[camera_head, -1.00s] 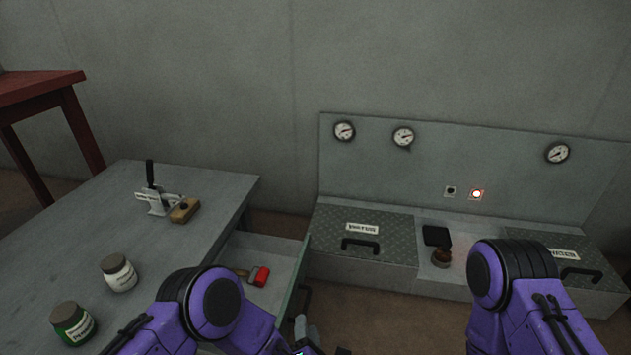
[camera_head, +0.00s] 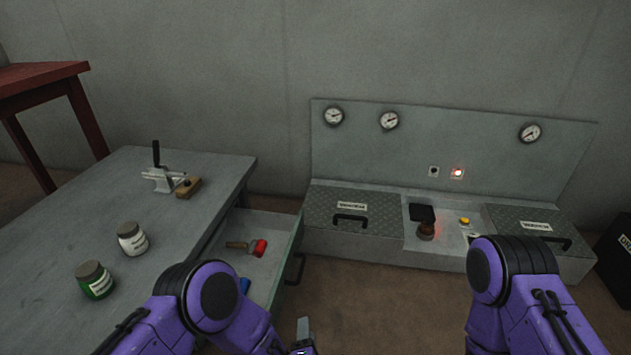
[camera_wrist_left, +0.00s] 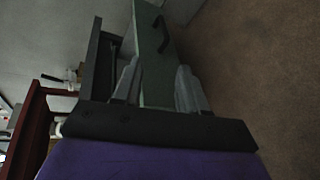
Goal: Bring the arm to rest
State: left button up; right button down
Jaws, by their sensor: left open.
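My left gripper (camera_head: 303,335) shows at the bottom of the head view, low beside the open drawer (camera_head: 288,262). In the left wrist view the left gripper (camera_wrist_left: 157,82) has its two grey fingers spread apart, with nothing seen held between them. The drawer's green front (camera_wrist_left: 150,50) with its dark handle lies behind the fingers there; I cannot tell whether they touch it. My right arm (camera_head: 515,290) comes in at the lower right, bent, and its gripper is out of the picture.
The grey workbench (camera_head: 95,200) carries a clamp (camera_head: 162,180), a wooden block (camera_head: 188,188), a white jar (camera_head: 132,240) and a green jar (camera_head: 95,281). A console (camera_head: 440,260) stands at the back right. Floor between is clear.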

pick_arm(q)
jog(key=s+a+f+m+g+y+b, duration=0.1)
jog(key=s+a+f+m+g+b, duration=0.55)
jog(key=s+a, duration=0.7)
jog(key=s+a+f+m+g+y+b, duration=0.1)
jog(key=s+a+f+m+g+b, duration=0.35)
jog(key=s+a+f+m, duration=0.65)
jog(key=a+r+n+p, duration=0.1)
jog(key=a+r+p, duration=0.1)
jog(key=r+p, duration=1.7)
jog(key=a+r+n+p, duration=0.1)
jog(key=r+p, duration=1.7)
jog(key=r, duration=0.1)
jog(key=shift+s+a+y+p, duration=0.3)
jog(key=shift+a+p, duration=0.05)
jog(key=shift+p, duration=0.05)
jog(key=shift+n, duration=0.25)
